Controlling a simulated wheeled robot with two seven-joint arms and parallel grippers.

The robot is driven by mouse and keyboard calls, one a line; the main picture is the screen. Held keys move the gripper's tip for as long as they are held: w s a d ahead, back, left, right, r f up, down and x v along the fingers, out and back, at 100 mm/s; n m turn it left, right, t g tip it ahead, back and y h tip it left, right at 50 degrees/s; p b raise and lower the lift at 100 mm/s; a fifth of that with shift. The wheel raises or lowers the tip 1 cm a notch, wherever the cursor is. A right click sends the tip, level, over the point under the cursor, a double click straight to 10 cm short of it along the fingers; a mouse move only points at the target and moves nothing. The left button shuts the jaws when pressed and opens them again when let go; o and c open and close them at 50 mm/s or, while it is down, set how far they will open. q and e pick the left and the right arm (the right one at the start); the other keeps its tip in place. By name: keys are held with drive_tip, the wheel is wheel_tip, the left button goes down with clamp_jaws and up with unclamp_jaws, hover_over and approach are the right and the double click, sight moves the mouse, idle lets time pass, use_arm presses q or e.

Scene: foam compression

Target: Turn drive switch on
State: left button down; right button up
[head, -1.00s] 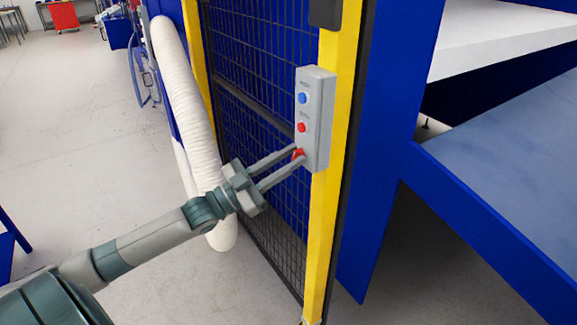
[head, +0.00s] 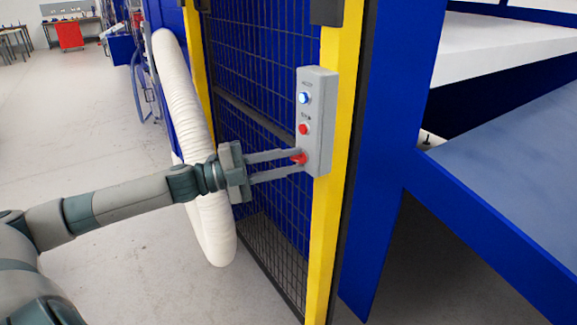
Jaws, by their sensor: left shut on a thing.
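A grey control box (head: 317,120) is mounted on the yellow post. At its top is a blue button (head: 304,98), which looks lit with a bright centre. Below it is a red button (head: 303,129). At the bottom is a red switch (head: 298,158), which I take to be the drive switch. My left gripper (head: 300,163) reaches in from the left and is shut on the red switch, one finger above it and one below. The fingers partly hide the switch. My right gripper is not in view.
The yellow post (head: 335,200) edges a dark mesh fence (head: 262,100). A white ribbed hose (head: 190,100) hangs behind my left gripper. A blue-framed table (head: 510,165) stands at the right. The grey floor (head: 90,130) at the left is open.

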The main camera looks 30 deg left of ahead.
use_arm(q)
drive_tip(key=m+g, duration=0.1)
drive_tip(key=m, duration=0.2)
drive_tip(key=shift+y+b, duration=0.3)
drive_tip(key=shift+b, duration=0.05)
drive_tip(key=c, duration=1.9)
unclamp_jaws()
drive_tip(key=shift+s+a, duration=0.15)
drive_tip(key=shift+b+v, duration=0.65)
drive_tip(key=shift+v, duration=0.5)
